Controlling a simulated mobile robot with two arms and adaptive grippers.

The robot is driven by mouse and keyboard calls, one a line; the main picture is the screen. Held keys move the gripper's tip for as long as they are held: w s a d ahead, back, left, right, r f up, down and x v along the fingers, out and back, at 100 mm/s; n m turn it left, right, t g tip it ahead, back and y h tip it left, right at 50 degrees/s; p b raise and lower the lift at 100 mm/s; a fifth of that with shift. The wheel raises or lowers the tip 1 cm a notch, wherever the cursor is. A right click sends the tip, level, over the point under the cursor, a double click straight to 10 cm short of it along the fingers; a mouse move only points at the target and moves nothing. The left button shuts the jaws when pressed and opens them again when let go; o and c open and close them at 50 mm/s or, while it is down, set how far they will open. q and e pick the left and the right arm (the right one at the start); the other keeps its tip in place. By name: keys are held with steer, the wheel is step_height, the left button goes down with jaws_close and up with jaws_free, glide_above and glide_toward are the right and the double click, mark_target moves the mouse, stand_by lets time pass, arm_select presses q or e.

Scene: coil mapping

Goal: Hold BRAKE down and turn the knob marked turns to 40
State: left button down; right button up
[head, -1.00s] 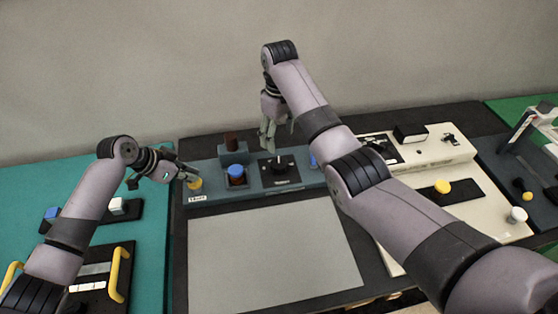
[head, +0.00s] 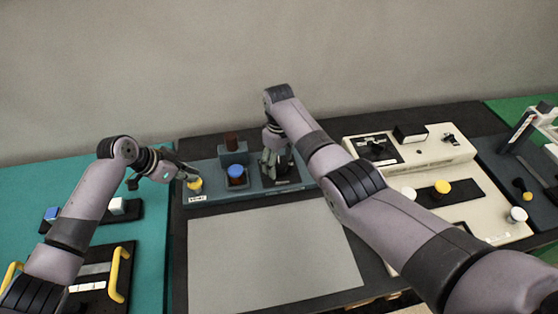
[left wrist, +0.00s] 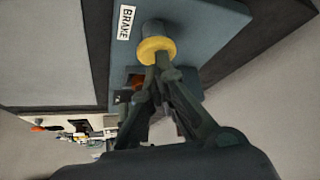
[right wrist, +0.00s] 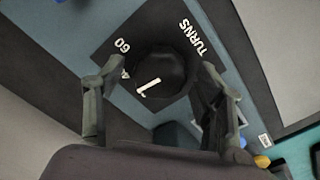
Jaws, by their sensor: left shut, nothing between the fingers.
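The yellow BRAKE button (head: 195,184) sits at the left end of the blue-grey panel (head: 205,167). My left gripper (head: 188,177) is shut and empty, its fingertips at the button's cap. In the left wrist view the tips (left wrist: 160,66) seem to touch the yellow cap (left wrist: 157,47); I cannot tell how far it is pressed. The black knob marked TURNS (right wrist: 166,75) has a white pointer line and a 60 on its dial; the number at the pointer is unclear. My right gripper (right wrist: 166,68) is open, its fingers on either side of the knob.
A blue button (head: 236,171) and a dark red-brown block (head: 231,142) stand between the brake and the knob. A grey mat (head: 270,255) lies clear in front. A cream panel (head: 465,215) with a yellow button stands right, and a teal table (head: 50,175) left.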

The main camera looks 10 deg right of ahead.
mark_target(279, 163)
arm_select(q)
steer(key=shift+f, duration=0.1)
arm_select(e)
steer(key=c, duration=1.1)
steer(key=shift+m, duration=1.5)
steer(key=o, duration=1.2)
steer(key=shift+c, duration=0.2)
steer(key=shift+r, duration=0.1)
step_height(279, 163, up, 12)
arm_select(q)
step_height(279, 163, up, 8)
